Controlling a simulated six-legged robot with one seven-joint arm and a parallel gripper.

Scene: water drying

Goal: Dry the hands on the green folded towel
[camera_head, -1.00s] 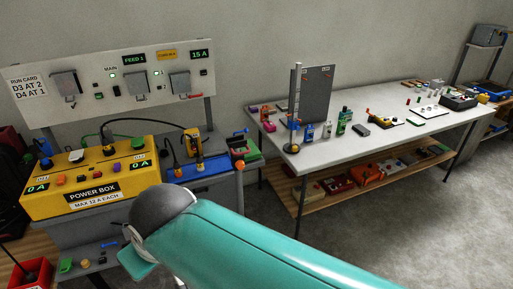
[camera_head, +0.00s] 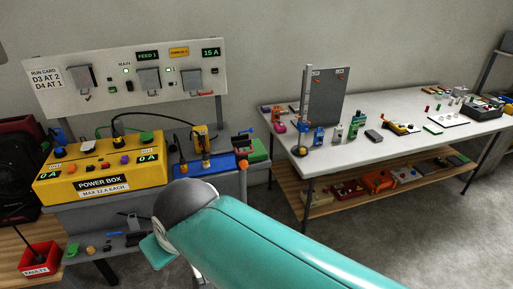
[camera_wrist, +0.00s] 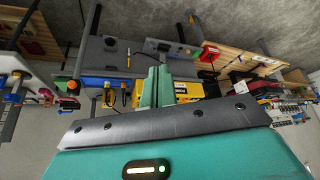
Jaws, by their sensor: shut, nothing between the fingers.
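My gripper (camera_wrist: 157,84) shows in the wrist view as two teal fingers close together, with nothing between them. In the head view my teal arm crosses the lower middle, and its end is in front of the bench. A green flat-looking item (camera_head: 259,150) lies at the right end of the bench, beside the blue tray (camera_head: 205,164). It is too small to tell whether it is a folded towel. My gripper is apart from it. No hands show in either view.
The yellow power box (camera_head: 98,182) stands on the bench below a switch panel (camera_head: 112,108). A white table (camera_head: 350,160) with several small items is at the right. A red bin (camera_head: 40,257) sits low at the left. Grey floor is clear at the lower right.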

